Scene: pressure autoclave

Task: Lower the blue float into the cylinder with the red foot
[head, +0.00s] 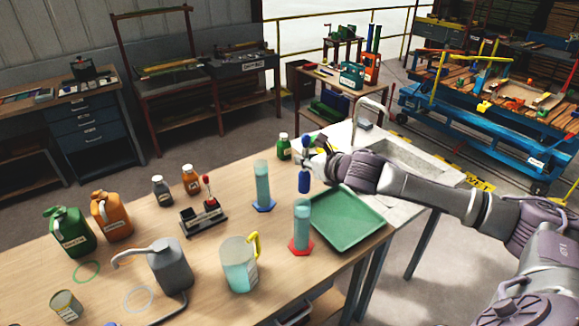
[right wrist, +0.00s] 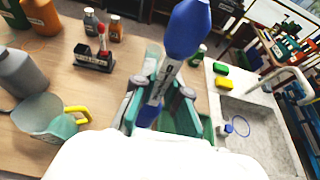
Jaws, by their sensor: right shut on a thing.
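My right gripper (head: 306,161) is shut on the blue float (head: 304,182), holding it upright by its pale stem. The float's blue bulb hangs below the fingers and its other blue end rises above them. The right wrist view shows the float (right wrist: 187,28) between the green jaws (right wrist: 160,92). The cylinder with the red foot (head: 302,226) stands on the table, with pale blue liquid inside. In the head view the float's lower end appears just above its mouth, apart from it; the depth between them is unclear. My left gripper is out of view.
A cylinder with a blue foot (head: 262,184) stands to the left. A green tray (head: 346,222) lies right of the red foot. A jug with a yellow handle (head: 239,265) stands in front-left. A sink (head: 400,150) is behind the tray. Several bottles stand farther left.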

